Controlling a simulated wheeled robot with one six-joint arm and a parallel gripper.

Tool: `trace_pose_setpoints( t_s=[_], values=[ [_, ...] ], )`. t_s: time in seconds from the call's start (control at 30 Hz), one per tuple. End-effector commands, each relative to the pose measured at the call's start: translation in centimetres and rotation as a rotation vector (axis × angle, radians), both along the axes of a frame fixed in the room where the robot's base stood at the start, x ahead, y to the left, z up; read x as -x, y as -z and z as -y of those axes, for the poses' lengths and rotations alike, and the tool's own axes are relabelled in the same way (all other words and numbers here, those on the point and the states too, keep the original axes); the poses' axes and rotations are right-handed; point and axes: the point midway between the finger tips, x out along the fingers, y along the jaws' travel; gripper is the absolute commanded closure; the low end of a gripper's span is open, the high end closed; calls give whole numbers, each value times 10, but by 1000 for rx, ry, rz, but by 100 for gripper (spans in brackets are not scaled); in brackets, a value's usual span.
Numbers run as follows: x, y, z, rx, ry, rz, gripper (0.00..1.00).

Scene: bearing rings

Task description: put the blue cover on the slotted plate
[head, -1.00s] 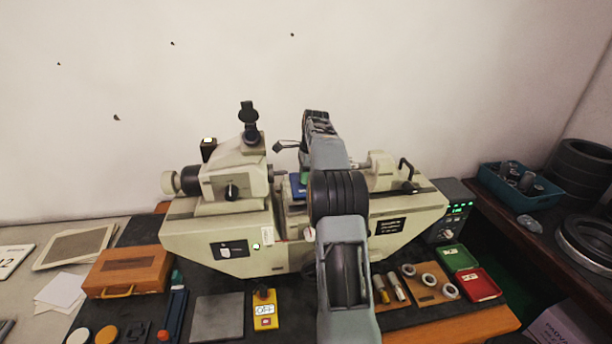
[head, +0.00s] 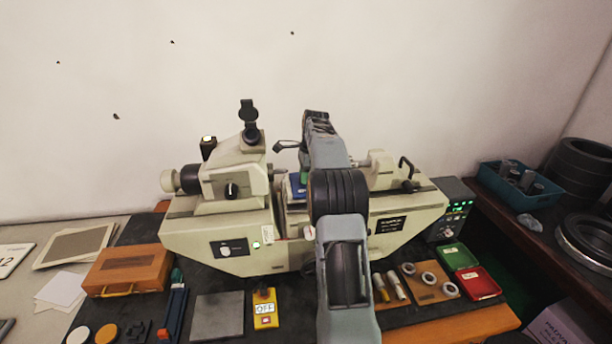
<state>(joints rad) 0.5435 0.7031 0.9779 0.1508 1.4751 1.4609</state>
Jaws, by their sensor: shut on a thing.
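A small blue piece (head: 297,187) shows at the middle of the grey-beige measuring machine (head: 240,237), just left of my arm. It may be the blue cover, but my arm hides most of it. A green bit (head: 304,173) shows right above it, and I cannot tell what it belongs to. My arm rises from the bottom edge and reaches over the machine's middle. My gripper is hidden behind the arm. I cannot make out a slotted plate. A plain grey plate (head: 218,317) lies on the dark mat in front of the machine, with no slots visible.
A wooden box (head: 127,270) and a yellow switch box (head: 265,311) stand before the machine on the left. Pale rings on a wooden board (head: 424,292), a green tray (head: 455,257) and a red tray (head: 477,284) lie right of my arm. A teal bin (head: 505,190) stands further right.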

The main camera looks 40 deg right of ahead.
Motion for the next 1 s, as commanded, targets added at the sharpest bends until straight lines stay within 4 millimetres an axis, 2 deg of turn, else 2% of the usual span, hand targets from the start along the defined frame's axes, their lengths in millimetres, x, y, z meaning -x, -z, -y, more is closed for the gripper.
trace_pose_setpoints(
  t_s=[0.03, 0.07, 0.37, 0.73, 1.0],
  values=[
    [0, 0, 0, 0, 0, 0, 100],
    [0, 1, 0, 0, 0, 1, 80],
    [0, 0, 0, 0, 0, 0, 52],
    [0, -1, 0, 0, 0, -1, 51],
    [0, -23, 0, 1, 0, 2, 51]
  ],
)
